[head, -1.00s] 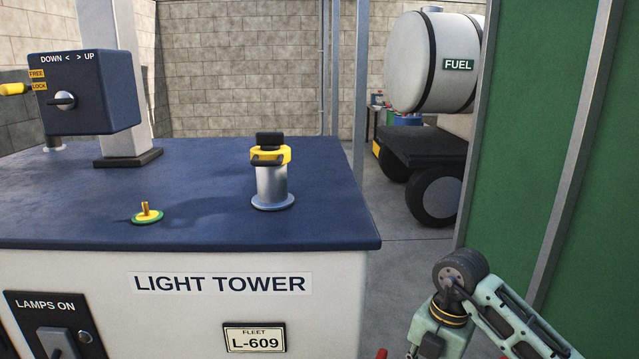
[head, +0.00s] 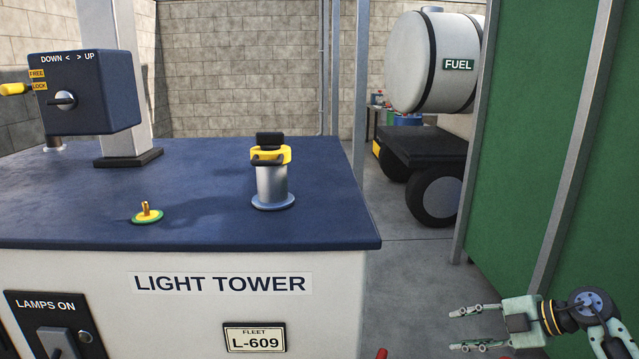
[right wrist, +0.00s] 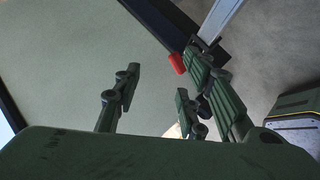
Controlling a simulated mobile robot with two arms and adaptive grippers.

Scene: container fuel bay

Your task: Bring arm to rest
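My right gripper (head: 470,330) is at the lower right of the head view, its fingers spread apart and pointing left towards the light tower. Nothing is between the fingers. It is over the concrete floor, right of the tower's front corner and in front of the green wall. In the right wrist view my right gripper (right wrist: 160,92) also shows spread fingers with an empty gap, a pale flat surface behind them. My left arm and gripper are not in view.
The light tower (head: 195,218) has a blue top with a yellow-collared filler neck (head: 271,182), a brass stud (head: 146,211) and a control box (head: 88,92). A green corrugated wall (head: 520,130) stands right. A fuel tank (head: 434,62) is behind. Grey floor (head: 415,270) lies between.

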